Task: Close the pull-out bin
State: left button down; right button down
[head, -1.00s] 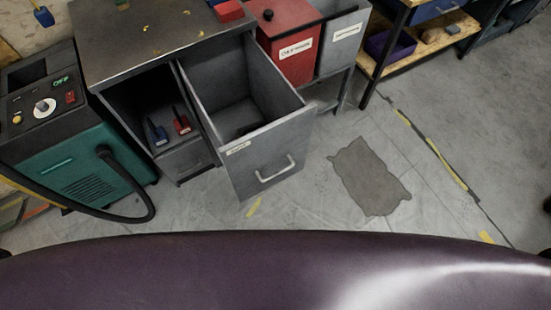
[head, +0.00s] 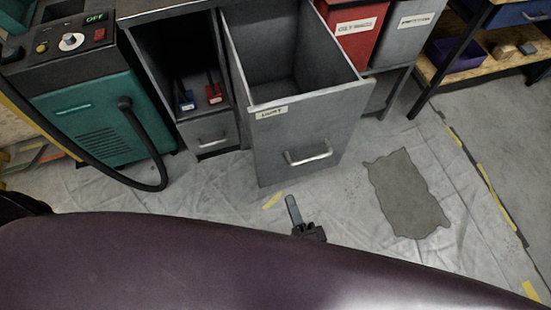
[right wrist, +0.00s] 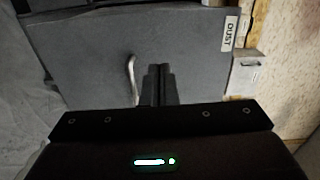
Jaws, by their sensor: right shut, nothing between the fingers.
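The pull-out bin (head: 332,125) is a grey metal drawer, pulled well out of the bench, its open box seeming empty. Its front has a label and a silver bar handle (head: 308,155). The right wrist view shows the bin front (right wrist: 90,50) with a label reading DUST and the handle (right wrist: 132,80) just left of my fingers. My right gripper (head: 292,203) is shut and empty, low in front of the bin and below the handle in the head view. Its fingers (right wrist: 159,72) point at the bin front; I cannot tell whether they touch. My left gripper is not in view.
A smaller grey drawer (head: 212,134) and a shelf with blue and red tools sit left of the bin. A teal machine (head: 90,125) with a black hose stands further left. A red bin (head: 352,30) is behind right. Sheeted floor with a grey patch (head: 408,195) is clear at right.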

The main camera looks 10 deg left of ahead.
aim_at(270, 143)
jog(key=x, duration=0.9)
jog(key=r+x, duration=0.1)
jog(key=x, duration=0.4)
jog(key=shift+a, duration=0.1)
